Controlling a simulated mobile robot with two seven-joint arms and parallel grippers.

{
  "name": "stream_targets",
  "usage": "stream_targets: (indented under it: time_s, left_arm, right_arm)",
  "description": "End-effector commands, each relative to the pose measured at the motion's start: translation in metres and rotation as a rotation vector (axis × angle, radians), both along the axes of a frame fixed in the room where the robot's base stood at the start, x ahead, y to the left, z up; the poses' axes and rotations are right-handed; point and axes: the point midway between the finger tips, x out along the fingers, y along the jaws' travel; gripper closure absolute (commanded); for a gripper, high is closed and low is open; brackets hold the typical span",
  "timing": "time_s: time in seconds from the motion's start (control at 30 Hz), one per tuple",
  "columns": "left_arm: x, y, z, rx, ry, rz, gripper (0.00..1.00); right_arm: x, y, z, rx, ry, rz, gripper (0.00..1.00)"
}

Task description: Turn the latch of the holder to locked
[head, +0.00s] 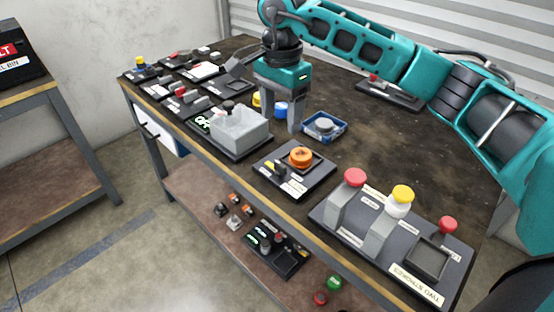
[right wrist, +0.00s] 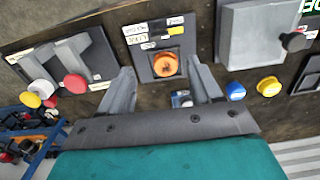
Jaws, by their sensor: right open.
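The holder (head: 318,178) is a dark plate near the table's front edge. An orange round part (head: 300,157) sits in its square seat. A small dark latch (head: 280,169) stands beside that seat, near a yellow label. I cannot read the latch's position. In the right wrist view the holder (right wrist: 146,72) and orange part (right wrist: 167,66) show between the fingers in the picture. My right gripper (head: 279,119) points down, open and empty, above the table behind and left of the holder, apart from it. My left gripper is not in view.
A panel (head: 330,222) with red and yellow buttons stands to the right. A grey box (head: 240,130) stands to the left. A blue tray (head: 338,131) and blue and yellow caps lie behind. The table's right rear is mostly clear.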

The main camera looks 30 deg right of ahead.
Motion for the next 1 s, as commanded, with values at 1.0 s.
stream_targets:
  time_s: [1.0]
  left_arm:
    - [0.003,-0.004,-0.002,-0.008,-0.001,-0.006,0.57]
  right_arm:
    - [0.000,0.000,-0.128,0.000,0.001,0.000,0.36]
